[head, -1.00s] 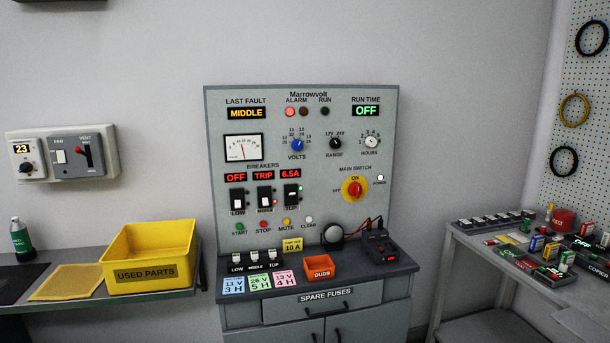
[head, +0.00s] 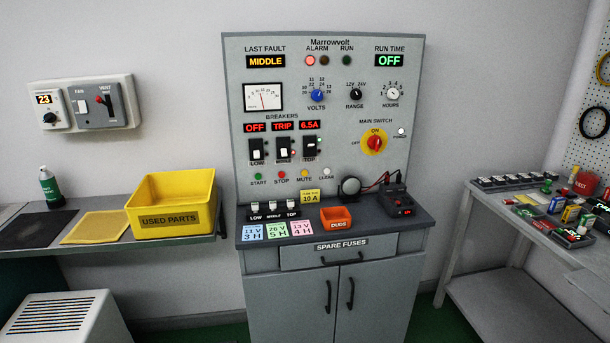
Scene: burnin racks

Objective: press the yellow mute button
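The yellow mute button (head: 304,173) is a small round button low on the grey Marrowvolt panel (head: 400,60) in the head view. It sits in a row between the red stop button (head: 281,175) and the white clear button (head: 326,171), with the green start button (head: 258,176) at the left end. The red alarm lamp (head: 310,61) at the top of the panel is lit. The last fault display (head: 265,61) reads MIDDLE. My gripper is not in view.
The bench below the panel holds an orange duds bin (head: 335,218), fuses, coloured cards and a black meter (head: 399,203). A yellow used parts bin (head: 174,205) stands on the left shelf. A cluttered table (head: 480,205) is at right. A white slatted unit (head: 62,320) is at lower left.

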